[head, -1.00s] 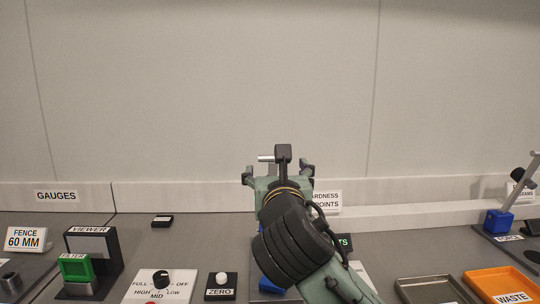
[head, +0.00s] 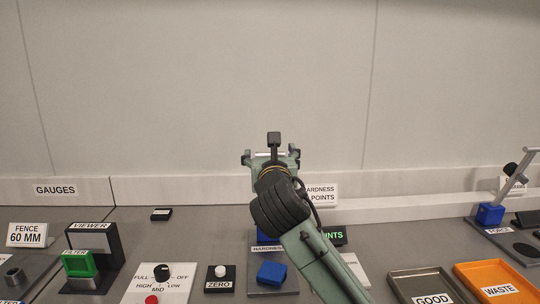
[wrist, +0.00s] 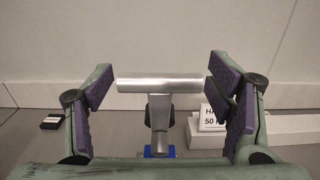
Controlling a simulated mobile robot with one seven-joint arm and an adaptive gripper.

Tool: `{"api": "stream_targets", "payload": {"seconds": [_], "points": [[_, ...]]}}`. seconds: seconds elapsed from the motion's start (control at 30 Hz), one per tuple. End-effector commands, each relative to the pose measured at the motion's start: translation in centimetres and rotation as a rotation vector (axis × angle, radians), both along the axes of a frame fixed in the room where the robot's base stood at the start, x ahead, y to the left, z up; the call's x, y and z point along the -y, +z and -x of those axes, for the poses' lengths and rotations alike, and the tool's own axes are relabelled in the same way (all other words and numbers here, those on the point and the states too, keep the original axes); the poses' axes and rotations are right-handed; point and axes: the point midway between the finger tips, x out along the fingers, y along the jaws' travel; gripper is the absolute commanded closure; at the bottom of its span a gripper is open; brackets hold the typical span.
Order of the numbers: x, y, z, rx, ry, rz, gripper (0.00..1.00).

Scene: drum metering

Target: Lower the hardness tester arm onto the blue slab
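The hardness tester arm stands raised, with a black block (head: 274,138) at its top in the head view. In the wrist view its silver crossbar (wrist: 160,83) lies level on a grey stem. My gripper (head: 270,156) is open, with its purple-padded fingers on either side of the crossbar and gaps at both ends. The blue slab (head: 271,273) lies on the tester plate below, in front of the HARDNESS label (head: 268,249). My arm hides much of the tester's blue base (head: 262,238).
A green-lettered display (head: 333,235) stands right of my arm. The ZERO button (head: 221,271) and a black dial (head: 162,273) are at left. The GOOD tray (head: 424,285), orange WASTE tray (head: 463,270) and another lever (head: 515,182) are at right. The wall is behind.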

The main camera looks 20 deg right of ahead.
Motion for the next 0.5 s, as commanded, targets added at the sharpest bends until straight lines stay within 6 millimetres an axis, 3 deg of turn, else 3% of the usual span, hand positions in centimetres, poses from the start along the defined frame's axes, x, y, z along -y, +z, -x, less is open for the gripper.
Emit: {"api": "stream_targets", "payload": {"seconds": [0.5], "points": [[-0.01,0.02,0.03,0.0,0.0,0.0,0.63]]}}
